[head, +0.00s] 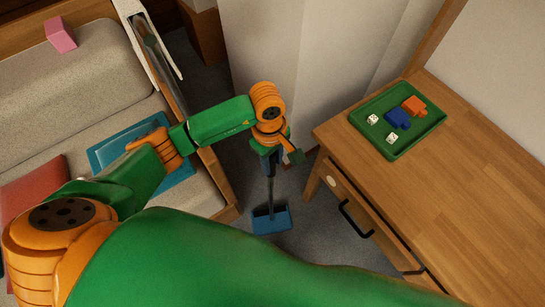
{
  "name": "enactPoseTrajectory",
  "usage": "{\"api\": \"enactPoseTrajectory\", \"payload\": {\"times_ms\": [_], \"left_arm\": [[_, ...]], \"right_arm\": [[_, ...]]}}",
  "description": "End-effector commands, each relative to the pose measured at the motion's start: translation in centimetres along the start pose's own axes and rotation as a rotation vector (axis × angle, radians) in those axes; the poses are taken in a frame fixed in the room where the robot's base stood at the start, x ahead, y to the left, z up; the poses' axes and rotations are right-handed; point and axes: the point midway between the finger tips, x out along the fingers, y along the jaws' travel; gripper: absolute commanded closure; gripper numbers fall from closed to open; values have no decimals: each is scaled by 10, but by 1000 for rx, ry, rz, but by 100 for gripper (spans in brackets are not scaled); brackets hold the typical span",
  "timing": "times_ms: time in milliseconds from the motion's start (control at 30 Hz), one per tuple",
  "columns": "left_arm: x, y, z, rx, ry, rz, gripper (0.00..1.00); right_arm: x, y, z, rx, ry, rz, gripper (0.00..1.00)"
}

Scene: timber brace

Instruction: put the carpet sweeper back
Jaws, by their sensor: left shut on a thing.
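The carpet sweeper has a blue head (271,219) on the grey floor and a thin dark handle (271,187) standing roughly upright above it. My left gripper (271,160) is shut on the upper part of the handle, in the gap between the sofa and the desk. The wrist, seen from above, hides the top of the handle. I cannot tell whether the head rests on the floor or hangs just above it. My right gripper is not in view.
A wooden desk (470,190) with a black-handled drawer (355,215) stands close on the right. It bears a green tray (378,143) with dice and blue and orange pieces. A wood-framed sofa (85,90) is on the left. A pale curtain (300,50) hangs behind.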

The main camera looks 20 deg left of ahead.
Motion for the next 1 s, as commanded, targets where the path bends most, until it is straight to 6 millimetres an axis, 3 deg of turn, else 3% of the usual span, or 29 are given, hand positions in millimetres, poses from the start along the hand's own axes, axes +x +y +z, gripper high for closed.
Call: {"api": "enactPoseTrajectory", "payload": {"times_ms": [1000], "left_arm": [[14, 1, -1, 0, 1, 4, 100]], "right_arm": [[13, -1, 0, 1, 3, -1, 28]]}}
